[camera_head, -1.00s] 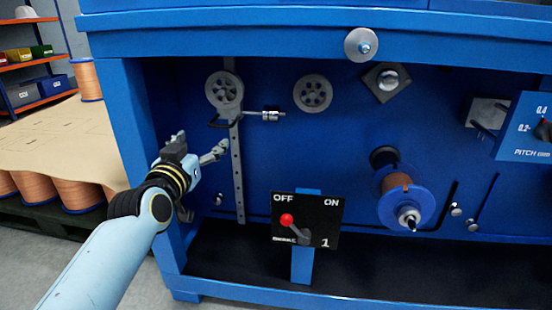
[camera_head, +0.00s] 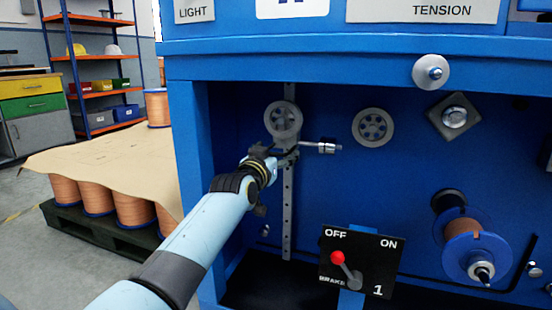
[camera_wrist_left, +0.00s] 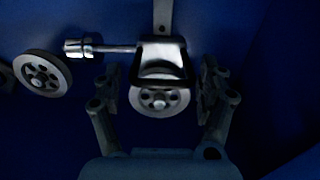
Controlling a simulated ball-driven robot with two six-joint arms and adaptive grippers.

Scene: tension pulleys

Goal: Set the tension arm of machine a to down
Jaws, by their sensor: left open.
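The tension arm of the blue machine (camera_head: 372,66) rides on a vertical holed rail (camera_head: 287,215). Its grey pulley (camera_head: 283,119) is near the rail's top, and a rod with a metal end (camera_head: 325,147) sticks out to the right. My left gripper (camera_head: 272,155) is at the carriage, just below the pulley, and covers part of it. In the left wrist view, the fingers of my left gripper (camera_wrist_left: 163,82) are open on either side of the dark looped handle (camera_wrist_left: 163,62) and the pulley (camera_wrist_left: 160,100), with gaps showing. My right gripper is not seen.
A brake switch panel (camera_head: 357,262) with a red-knobbed lever stands in front, low on the machine. A second pulley (camera_head: 373,127) and a copper wire spool (camera_head: 470,245) are to the right. The frame's left post (camera_head: 190,130) stands close to my left arm.

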